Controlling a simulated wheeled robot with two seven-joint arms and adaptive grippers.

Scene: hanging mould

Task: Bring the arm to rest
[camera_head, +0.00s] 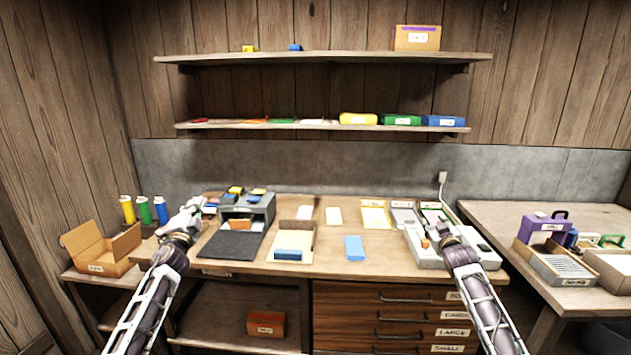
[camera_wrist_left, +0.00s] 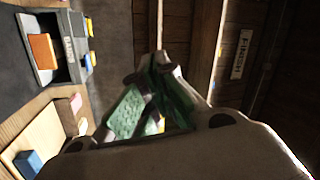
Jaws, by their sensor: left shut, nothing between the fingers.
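My right gripper (camera_head: 438,238) is over the grey tray (camera_head: 428,262) at the bench's right end. A small orange piece (camera_head: 425,243) shows beside it. Its fingers are too small and overlapped to tell whether they are open.
The grey box (camera_head: 262,212) and a shallow tray with a blue block (camera_head: 289,254) stand right of my left gripper. Several coloured bottles (camera_head: 145,210) and an open cardboard box (camera_head: 110,252) are at left. Two shelves (camera_head: 325,57) hang above.

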